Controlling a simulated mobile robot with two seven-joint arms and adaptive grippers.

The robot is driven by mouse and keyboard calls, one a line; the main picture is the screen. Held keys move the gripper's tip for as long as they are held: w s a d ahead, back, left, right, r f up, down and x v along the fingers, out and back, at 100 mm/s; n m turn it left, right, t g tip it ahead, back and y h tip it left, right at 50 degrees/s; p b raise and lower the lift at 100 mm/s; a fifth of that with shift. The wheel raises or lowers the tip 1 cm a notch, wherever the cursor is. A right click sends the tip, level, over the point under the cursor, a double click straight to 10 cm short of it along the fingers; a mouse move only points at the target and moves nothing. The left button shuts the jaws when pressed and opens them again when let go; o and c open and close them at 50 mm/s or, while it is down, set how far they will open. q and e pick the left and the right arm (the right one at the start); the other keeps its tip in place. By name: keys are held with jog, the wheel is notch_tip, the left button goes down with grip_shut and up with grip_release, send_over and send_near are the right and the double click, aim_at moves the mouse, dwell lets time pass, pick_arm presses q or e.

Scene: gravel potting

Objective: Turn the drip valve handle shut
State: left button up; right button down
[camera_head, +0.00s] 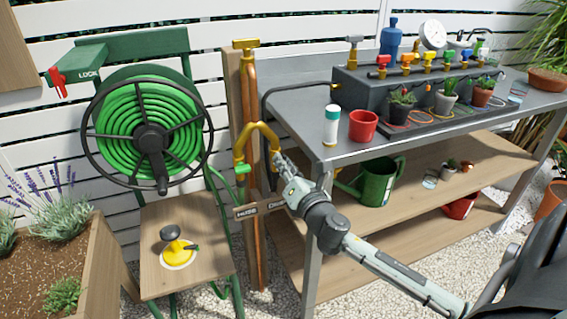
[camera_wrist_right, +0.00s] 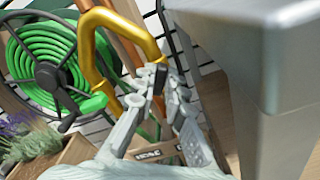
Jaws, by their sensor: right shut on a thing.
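A brass gooseneck pipe (camera_head: 258,130) forms an arch on the wooden post, and it also shows in the wrist view (camera_wrist_right: 108,22). A green lever (camera_head: 242,167) sits at its left leg, above a sign reading "HOSE" (camera_head: 246,211); the sign's right part is partly hidden by my arm. My right gripper (camera_head: 277,158) is at the arch's right leg, where the drip valve sits. In the wrist view my right gripper's fingers (camera_wrist_right: 160,76) are closed together on the small drip valve handle, which they mostly hide. My left gripper is not in view.
The metal bench (camera_head: 300,107) stands close to the right of my gripper, its corner leg large in the wrist view. A red cup (camera_head: 363,125) and a white bottle (camera_head: 331,125) stand near its edge. A green hose reel (camera_head: 150,125) is at left.

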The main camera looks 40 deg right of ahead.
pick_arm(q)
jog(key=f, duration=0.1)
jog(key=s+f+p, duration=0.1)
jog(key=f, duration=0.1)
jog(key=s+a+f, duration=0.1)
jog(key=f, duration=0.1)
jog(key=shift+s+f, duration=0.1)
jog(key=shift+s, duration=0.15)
pick_arm(e)
jog(key=m, duration=1.1)
jog(key=shift+d+f, duration=0.1)
jog(key=shift+d, duration=0.05)
jog(key=c, duration=1.7)
grip_release()
jog(key=shift+c, duration=0.2)
jog(key=shift+o, duration=0.8)
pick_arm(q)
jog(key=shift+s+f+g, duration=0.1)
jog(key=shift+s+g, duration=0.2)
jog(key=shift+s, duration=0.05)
